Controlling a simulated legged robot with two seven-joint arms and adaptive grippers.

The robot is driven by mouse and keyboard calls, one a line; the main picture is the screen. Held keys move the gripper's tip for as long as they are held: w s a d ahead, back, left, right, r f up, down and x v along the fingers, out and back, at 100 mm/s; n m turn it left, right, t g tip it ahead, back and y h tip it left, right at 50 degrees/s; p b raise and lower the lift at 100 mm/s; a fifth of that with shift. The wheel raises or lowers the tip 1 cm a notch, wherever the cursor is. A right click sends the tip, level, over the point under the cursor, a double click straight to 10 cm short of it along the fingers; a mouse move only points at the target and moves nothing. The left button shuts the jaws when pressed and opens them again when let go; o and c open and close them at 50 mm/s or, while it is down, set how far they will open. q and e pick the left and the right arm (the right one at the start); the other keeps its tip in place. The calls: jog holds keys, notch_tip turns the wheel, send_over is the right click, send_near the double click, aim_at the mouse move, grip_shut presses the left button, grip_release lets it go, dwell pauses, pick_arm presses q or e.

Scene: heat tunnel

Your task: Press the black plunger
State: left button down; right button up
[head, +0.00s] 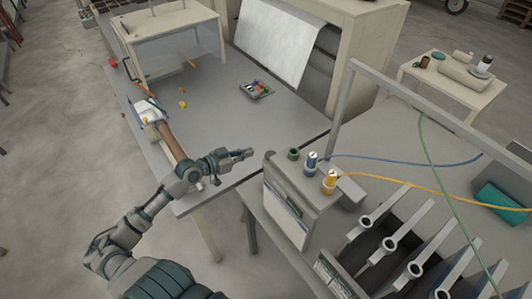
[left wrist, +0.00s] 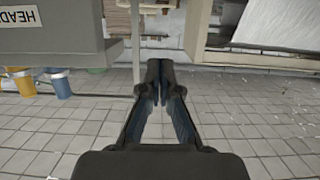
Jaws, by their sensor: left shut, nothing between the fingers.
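I cannot clearly make out a black plunger in either view. A grey machine box (head: 298,187) stands right of centre in the head view. My left gripper (head: 247,153) is shut and empty, pointing right towards the box's near top corner, with a small visible gap. In the left wrist view its fingertips (left wrist: 158,68) meet, and the box (left wrist: 50,38) with a partly visible label is at upper left. My right gripper is not in view.
A grey workbench (head: 215,95) lies behind my arm, with a small tray of coloured items (head: 257,89). Several angled metal bars (head: 405,227) and a metal frame (head: 425,97) are at right. Blue, yellow and green threads cross there. Bare floor (head: 60,130) is at left.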

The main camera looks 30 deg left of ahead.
pick_arm(q)
jog(key=p, duration=0.2)
send_over(266, 157)
jog(key=f, duration=0.4)
jog(key=shift+w+a+f, duration=0.1)
jog(key=shift+a+f, duration=0.1)
jog(key=shift+f, duration=0.1)
jog(key=shift+d+f, duration=0.15)
jog(key=shift+f, duration=0.6)
jog(key=shift+f, duration=0.1)
